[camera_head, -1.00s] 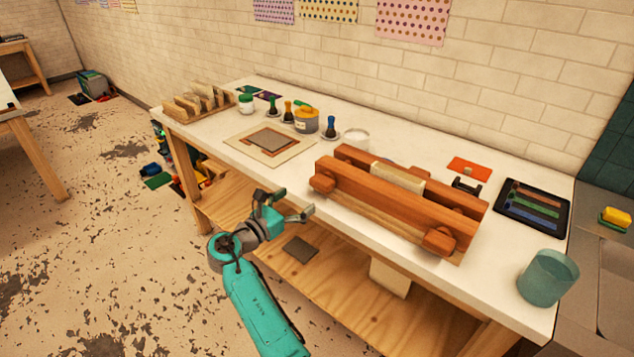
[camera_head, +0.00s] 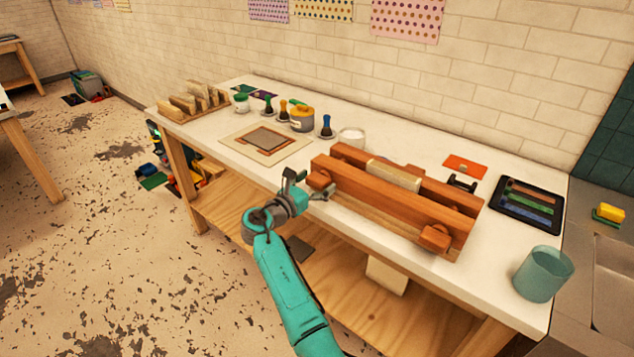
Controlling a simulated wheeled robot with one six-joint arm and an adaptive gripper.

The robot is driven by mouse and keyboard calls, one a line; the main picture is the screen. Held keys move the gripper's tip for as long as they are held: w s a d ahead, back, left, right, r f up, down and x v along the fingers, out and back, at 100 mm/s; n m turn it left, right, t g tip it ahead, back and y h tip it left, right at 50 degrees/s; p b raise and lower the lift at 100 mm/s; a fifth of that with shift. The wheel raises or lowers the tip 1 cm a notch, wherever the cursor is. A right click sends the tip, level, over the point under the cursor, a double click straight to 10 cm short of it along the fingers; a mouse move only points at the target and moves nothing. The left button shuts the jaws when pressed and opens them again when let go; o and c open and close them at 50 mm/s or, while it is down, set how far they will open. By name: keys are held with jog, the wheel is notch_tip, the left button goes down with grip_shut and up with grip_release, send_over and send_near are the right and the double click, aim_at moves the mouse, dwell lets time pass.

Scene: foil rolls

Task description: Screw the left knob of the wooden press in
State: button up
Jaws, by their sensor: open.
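The wooden press (camera_head: 400,205) lies along the front of the white workbench, with a pale block (camera_head: 394,175) between its two reddish-brown beams. Its left knob (camera_head: 319,179) sticks out of the front beam at the left end. Its right knob (camera_head: 434,238) sticks out at the right end. My gripper (camera_head: 308,186) is open, with its fingers at the left knob, one on its upper left side and one below it. I cannot tell whether the fingers touch the knob.
The workbench (camera_head: 225,148) has a framed screen (camera_head: 266,140), small jars and stamps behind. A teal cup (camera_head: 543,274) stands at the right front corner, near a dark tray (camera_head: 527,204). A lower wooden shelf (camera_head: 345,285) runs under the bench.

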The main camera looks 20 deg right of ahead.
jog(key=c, duration=1.1)
jog(key=shift+c, duration=0.2)
